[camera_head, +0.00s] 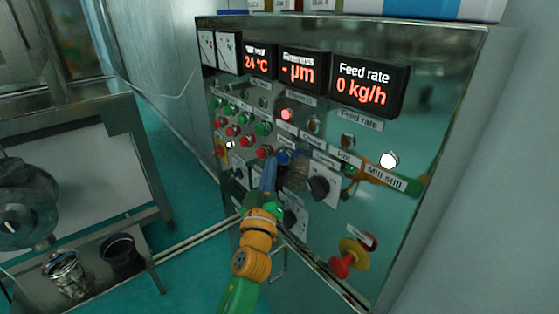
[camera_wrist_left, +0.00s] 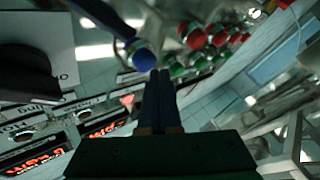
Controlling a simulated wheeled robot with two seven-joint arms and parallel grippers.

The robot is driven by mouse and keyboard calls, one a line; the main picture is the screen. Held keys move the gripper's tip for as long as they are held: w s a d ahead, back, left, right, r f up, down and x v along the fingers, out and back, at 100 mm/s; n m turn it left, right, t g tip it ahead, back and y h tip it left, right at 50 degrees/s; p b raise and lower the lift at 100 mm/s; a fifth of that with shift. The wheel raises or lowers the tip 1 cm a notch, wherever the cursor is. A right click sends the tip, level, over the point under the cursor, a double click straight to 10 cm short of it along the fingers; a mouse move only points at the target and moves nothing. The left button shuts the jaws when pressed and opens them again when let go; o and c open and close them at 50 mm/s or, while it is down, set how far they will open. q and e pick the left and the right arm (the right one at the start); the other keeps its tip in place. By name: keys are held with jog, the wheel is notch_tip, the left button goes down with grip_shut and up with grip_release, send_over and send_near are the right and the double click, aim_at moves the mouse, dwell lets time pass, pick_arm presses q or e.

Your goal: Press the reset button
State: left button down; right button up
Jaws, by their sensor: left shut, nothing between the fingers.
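A blue button (camera_head: 284,156) sits on the steel control panel (camera_head: 420,120), below and right of the rows of green and red buttons. It also shows in the left wrist view (camera_wrist_left: 143,58). I cannot read its label, so I cannot confirm which button is the reset. My left gripper (camera_head: 271,164) is shut and empty, its fingertips at the panel just left of the blue button in the head view. In the left wrist view, the fingertips (camera_wrist_left: 160,72) appear just beside and below the blue button. Whether they touch anything is unclear. My right gripper is not in view.
A red button (camera_head: 264,152) is close to the fingertips. A black knob (camera_head: 319,188) and a red emergency-stop knob (camera_head: 341,267) stick out from the panel. A lit white lamp (camera_head: 389,160) is at right. A metal cup (camera_head: 65,272) and a dark cup (camera_head: 121,252) stand at left.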

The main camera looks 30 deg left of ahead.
pick_arm(q)
jog(key=shift+w+d+b, duration=0.25)
jog(key=shift+w+b, duration=0.05)
jog(key=shift+w, duration=0.3)
dwell(0.8)
jog(key=shift+s, duration=0.1)
jog(key=shift+s+a+p, duration=0.35)
jog(key=shift+s, duration=0.35)
jog(key=s, duration=0.1)
jog(key=s+a+p, duration=0.1)
jog(key=s, duration=0.1)
jog(key=s+a, duration=0.1)
jog(key=shift+s+p, duration=0.3)
jog(key=shift+p, duration=0.05)
dwell(1.8)
